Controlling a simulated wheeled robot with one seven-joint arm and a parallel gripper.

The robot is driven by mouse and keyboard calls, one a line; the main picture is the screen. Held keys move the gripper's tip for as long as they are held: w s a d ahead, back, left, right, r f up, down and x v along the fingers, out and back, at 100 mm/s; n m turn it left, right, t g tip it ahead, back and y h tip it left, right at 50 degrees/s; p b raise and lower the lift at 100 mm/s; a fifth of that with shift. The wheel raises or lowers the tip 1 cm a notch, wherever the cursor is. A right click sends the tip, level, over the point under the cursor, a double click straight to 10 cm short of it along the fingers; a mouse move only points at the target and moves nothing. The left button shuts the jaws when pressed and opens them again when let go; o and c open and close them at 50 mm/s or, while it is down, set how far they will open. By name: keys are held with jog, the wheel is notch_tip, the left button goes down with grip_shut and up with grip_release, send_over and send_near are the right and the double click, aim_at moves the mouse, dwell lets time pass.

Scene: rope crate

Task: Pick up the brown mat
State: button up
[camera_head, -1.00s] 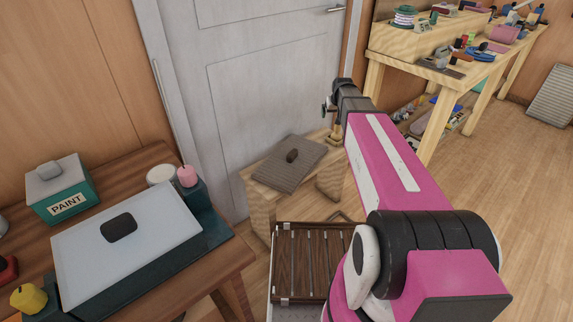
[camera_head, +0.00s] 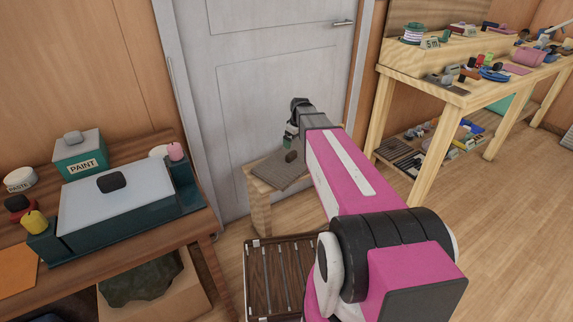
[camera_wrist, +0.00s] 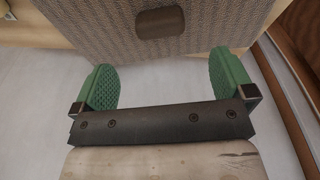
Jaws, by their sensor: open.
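The brown mat (camera_head: 272,175) is a flat, ribbed, grey-brown sheet with a dark brown knob (camera_head: 290,156) on top. It lies on a small wooden table (camera_head: 260,208) in front of the grey door; my arm covers its right part in the head view. In the head view my gripper (camera_head: 291,134) is above the mat's far side.
A slatted dark wooden crate (camera_head: 262,280) stands on the floor in front of the small table. A workbench (camera_head: 110,255) with a paint box (camera_head: 80,155) is at left. A light wooden bench (camera_head: 425,95) full of tools is at right.

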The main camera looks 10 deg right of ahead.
aim_at(292, 153)
jog(key=f, duration=0.3)
jog(key=w+f, duration=0.1)
jog(key=f, duration=0.3)
jog(key=a+f, duration=0.1)
jog(key=f, duration=0.2)
jog(key=shift+w+a+f, duration=0.1)
jog(key=shift+w+f, duration=0.1)
jog(key=shift+w, duration=0.05)
jog(key=c, duration=1.1)
jog(key=shift+r, duration=0.1)
